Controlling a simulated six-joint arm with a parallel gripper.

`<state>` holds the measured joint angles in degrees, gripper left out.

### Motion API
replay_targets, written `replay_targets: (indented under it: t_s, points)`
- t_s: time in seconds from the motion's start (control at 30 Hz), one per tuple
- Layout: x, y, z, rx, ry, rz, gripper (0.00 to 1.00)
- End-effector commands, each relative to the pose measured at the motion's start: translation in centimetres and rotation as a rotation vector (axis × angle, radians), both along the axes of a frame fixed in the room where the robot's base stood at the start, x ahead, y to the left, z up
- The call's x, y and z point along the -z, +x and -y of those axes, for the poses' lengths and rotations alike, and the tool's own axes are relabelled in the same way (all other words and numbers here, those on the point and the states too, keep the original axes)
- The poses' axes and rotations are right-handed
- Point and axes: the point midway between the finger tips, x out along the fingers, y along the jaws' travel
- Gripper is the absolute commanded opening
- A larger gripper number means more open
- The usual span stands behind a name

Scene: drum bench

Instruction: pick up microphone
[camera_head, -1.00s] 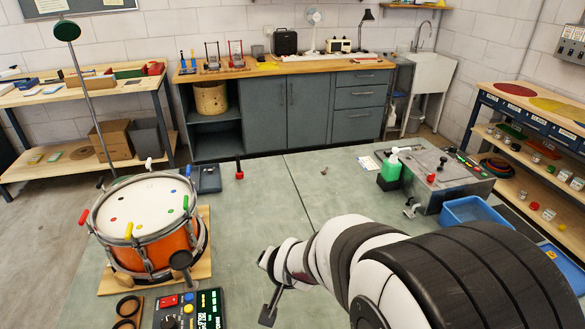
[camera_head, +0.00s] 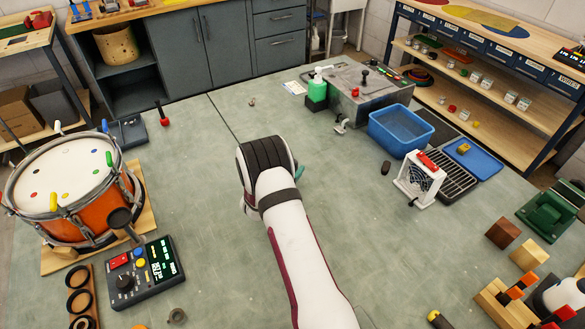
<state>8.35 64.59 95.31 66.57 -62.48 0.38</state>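A dark, round-headed object on a short stem stands at the front right of the orange drum (camera_head: 95,211). It looks like the microphone (camera_head: 121,218), but I cannot be sure. It stands just behind the control box with a green display (camera_head: 146,273). My arm reaches up from the bottom edge to the middle of the bench. Its dark wrist joint is well to the right of the drum and apart from it. My gripper's fingers are hidden behind my own arm, so neither their opening nor anything between them shows.
The drum sits on a wooden board (camera_head: 137,190). Black rings in a wooden holder (camera_head: 80,300) lie at the front left. A blue bin (camera_head: 400,130), a small white-framed fan (camera_head: 418,180) and wooden blocks (camera_head: 503,233) stand on the right. The bench (camera_head: 215,240) is clear between drum and arm.

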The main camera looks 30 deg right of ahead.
Motion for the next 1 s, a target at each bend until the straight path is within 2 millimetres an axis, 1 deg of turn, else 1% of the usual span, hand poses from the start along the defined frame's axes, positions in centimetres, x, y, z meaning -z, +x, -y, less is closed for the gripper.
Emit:
replay_targets:
  t_s: [0.03, 0.17, 0.4, 0.47, 0.5, 0.77, 0.8, 0.83, 1.0]
  points:
    - [0.2, 0.6, 0.9, 0.004, 0.0, 0.001, 0.74]
    - [0.9, 1.9, 2.4, 0.002, 0.002, 0.0, 0.74]
    - [1.1, 2.2, 2.7, 0.0, 0.001, -0.001, 0.74]
    - [1.1, 2.2, 2.6, 0.0, 0.001, -0.001, 0.65]
    - [1.1, 2.2, 2.6, 0.0, 0.001, -0.001, 0.58]
    - [1.1, 2.1, 2.6, 0.0, 0.001, -0.001, 0.11]
    - [1.1, 2.1, 2.6, 0.0, 0.001, -0.001, 0.04]
    - [1.1, 2.1, 2.6, 0.0, 0.001, -0.001, 0.0]
    - [1.1, 2.2, 2.6, 0.0, 0.001, -0.001, 0.0]
